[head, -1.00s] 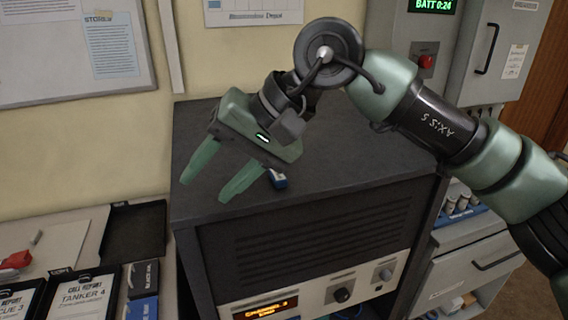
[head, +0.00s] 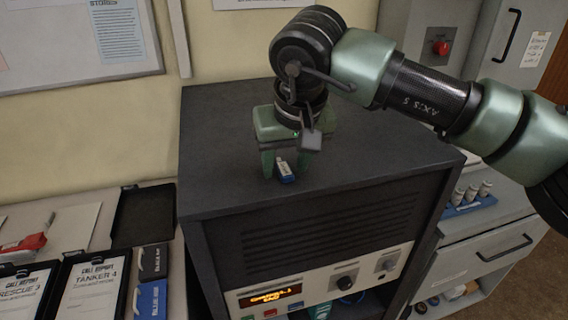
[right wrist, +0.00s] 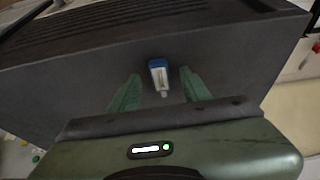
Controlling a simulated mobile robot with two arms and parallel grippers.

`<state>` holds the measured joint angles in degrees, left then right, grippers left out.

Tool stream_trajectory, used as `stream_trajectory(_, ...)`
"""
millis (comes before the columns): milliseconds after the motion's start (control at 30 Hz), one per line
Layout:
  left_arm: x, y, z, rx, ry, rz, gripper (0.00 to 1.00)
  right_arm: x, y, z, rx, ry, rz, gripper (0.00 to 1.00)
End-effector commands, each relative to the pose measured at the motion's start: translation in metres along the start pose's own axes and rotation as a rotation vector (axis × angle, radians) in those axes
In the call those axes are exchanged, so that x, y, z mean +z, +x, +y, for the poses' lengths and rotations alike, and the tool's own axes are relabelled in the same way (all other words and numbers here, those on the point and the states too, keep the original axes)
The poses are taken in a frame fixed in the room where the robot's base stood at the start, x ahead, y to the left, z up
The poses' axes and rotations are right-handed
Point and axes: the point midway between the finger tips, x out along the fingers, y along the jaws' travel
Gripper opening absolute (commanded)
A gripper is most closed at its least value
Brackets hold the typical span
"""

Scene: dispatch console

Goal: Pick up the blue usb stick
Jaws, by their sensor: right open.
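The blue usb stick (head: 285,172) lies on the dark top of the console cabinet (head: 215,150), near its front edge. It has a blue body and a pale end. My right gripper (head: 284,172) points down over the cabinet top, with one finger on each side of the stick in the head view. In the right wrist view the usb stick (right wrist: 158,75) lies centred just ahead of the gap between the open fingers (right wrist: 158,95), its pale end toward the gripper. No finger visibly touches it. My left gripper is not in view.
The rest of the cabinet top is clear. A wall (head: 210,50) stands behind it. At left, a lower desk holds clipboards (head: 92,295), a black tray (head: 145,215) and a red object (head: 25,243). Small cylinders in a blue rack (head: 468,206) stand at right.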

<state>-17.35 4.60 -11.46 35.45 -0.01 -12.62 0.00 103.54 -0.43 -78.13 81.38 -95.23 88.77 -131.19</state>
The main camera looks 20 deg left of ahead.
Motion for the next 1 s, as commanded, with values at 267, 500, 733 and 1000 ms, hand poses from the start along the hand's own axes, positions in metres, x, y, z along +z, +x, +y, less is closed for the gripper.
stream_trajectory(267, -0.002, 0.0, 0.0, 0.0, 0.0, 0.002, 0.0, 0.0, 0.002, 0.0, -0.001, 0.0, 0.001, 0.33)
stream_trajectory(500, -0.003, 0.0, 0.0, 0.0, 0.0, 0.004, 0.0, 0.0, 0.001, 0.0, -0.001, 0.0, 0.001, 0.0)
stream_trajectory(733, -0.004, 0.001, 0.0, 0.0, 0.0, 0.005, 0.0, -0.001, 0.0, 0.0, -0.001, 0.0, 0.001, 0.0)
stream_trajectory(1000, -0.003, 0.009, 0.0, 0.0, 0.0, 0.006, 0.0, -0.01, -0.023, -0.001, 0.0, 0.001, 0.004, 0.0)
